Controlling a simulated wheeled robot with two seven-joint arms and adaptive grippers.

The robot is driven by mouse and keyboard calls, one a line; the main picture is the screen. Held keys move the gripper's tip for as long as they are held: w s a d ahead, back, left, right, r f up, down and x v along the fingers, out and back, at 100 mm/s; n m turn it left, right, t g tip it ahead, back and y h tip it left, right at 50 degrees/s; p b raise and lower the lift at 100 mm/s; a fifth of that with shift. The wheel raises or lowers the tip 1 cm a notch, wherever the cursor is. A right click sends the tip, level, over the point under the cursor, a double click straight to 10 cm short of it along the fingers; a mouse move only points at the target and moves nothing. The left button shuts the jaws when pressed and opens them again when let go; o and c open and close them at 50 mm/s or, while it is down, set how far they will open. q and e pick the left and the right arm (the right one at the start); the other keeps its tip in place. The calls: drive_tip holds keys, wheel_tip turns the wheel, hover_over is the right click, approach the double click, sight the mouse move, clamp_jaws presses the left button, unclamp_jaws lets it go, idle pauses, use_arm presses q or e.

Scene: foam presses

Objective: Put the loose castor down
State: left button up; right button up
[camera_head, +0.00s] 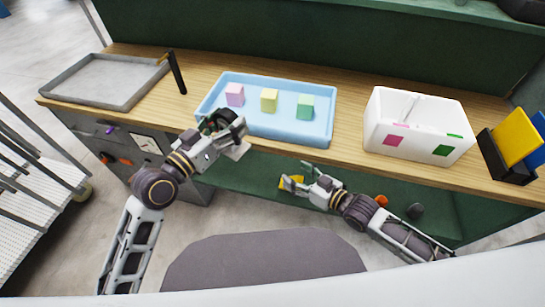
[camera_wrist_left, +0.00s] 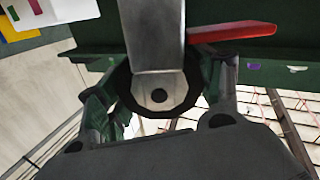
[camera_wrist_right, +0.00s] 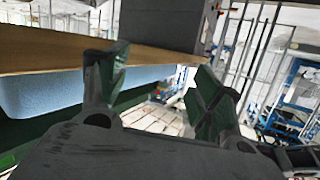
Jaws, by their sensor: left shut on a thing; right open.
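The loose castor (camera_wrist_left: 157,93) shows in the left wrist view as a dark round wheel with a grey metal bracket. My left gripper (camera_wrist_left: 160,105) is shut on it, with a finger on each side. In the head view my left gripper (camera_head: 226,127) is at the front edge of the light blue tray (camera_head: 270,127); the castor is hard to make out there. My right gripper (camera_head: 304,186) is open and empty, in front of the bench and below its top. Its spread fingers (camera_wrist_right: 160,78) show in the right wrist view.
Pink (camera_head: 234,94), yellow (camera_head: 269,100) and green (camera_head: 305,106) blocks stand in the blue tray. An empty grey tray (camera_head: 106,82) lies left on the wooden bench (camera_head: 345,105). A white box (camera_head: 416,128) and a black rack (camera_head: 507,162) stand right.

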drive_tip(key=s+a+r+n+y, duration=0.1)
drive_tip(key=a+r, duration=0.3)
drive_tip(key=r, duration=0.4)
drive_tip(key=s+a+r+n+y, duration=0.2)
drive_tip(key=s+a+r+y, duration=0.1)
drive_tip(key=r, duration=0.5)
drive_tip(key=shift+s+a+r, duration=0.2)
drive_tip(key=shift+a, duration=0.6)
drive_tip(key=shift+w+a, duration=0.15)
drive_tip(key=shift+w, duration=0.05)
drive_tip(key=shift+x, duration=5.8)
drive_tip(key=shift+r, duration=0.15)
drive_tip(key=shift+c, duration=0.3)
drive_tip(key=c, duration=1.2)
use_arm(q)
drive_tip(key=o, duration=1.3)
use_arm(e)
drive_tip(key=shift+c, duration=0.9)
use_arm(q)
drive_tip(key=shift+r, duration=0.1)
